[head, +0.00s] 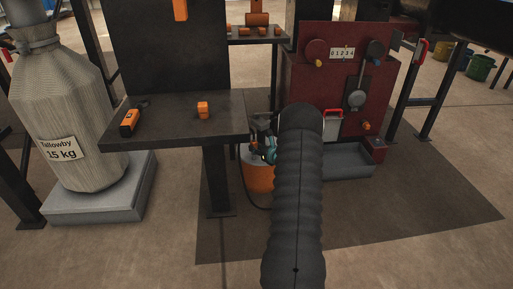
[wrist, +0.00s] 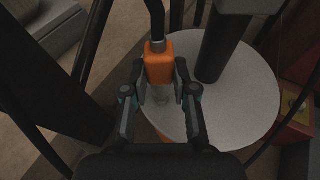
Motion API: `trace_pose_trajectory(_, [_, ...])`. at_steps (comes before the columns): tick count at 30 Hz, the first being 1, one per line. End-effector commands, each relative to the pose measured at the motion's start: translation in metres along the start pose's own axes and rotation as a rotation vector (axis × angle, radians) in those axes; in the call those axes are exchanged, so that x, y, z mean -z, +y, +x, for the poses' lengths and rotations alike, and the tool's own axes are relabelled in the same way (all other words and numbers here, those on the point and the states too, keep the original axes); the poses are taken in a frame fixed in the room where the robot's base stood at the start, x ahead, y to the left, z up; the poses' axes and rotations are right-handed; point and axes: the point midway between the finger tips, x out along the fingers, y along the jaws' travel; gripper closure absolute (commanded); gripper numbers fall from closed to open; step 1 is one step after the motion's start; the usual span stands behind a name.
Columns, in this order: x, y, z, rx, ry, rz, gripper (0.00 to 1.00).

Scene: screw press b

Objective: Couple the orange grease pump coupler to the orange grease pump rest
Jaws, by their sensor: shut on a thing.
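The orange grease pump coupler (wrist: 158,66) is between the two fingers of my gripper (wrist: 159,72), which is shut on it. A black hose runs from the coupler's far end to the top of the wrist view. In the head view my gripper (head: 264,141) is above the bucket, partly behind my arm. I cannot make out the rest clearly.
A black post (wrist: 224,45) rises from the lid, right of the coupler. A dark table (head: 180,125) stands left of the bucket, with an orange-black device (head: 130,118) and a small orange block (head: 203,109). A dark red machine (head: 310,85) stands to the right.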

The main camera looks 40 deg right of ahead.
Motion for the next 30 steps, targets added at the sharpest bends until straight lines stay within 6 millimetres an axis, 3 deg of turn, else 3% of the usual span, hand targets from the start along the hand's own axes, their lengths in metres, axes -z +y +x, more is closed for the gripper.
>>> trace_pose_trajectory(18, [0.018,0.000,0.005,0.000,0.001,0.001,1.00])
trace_pose_trajectory(27, [0.017,0.000,0.005,0.000,0.000,0.001,1.00])
trace_pose_trajectory(28, [0.017,0.000,0.005,0.000,0.000,0.001,0.65])
trace_pose_trajectory(30, [0.017,0.000,0.005,0.000,0.000,0.001,0.48])
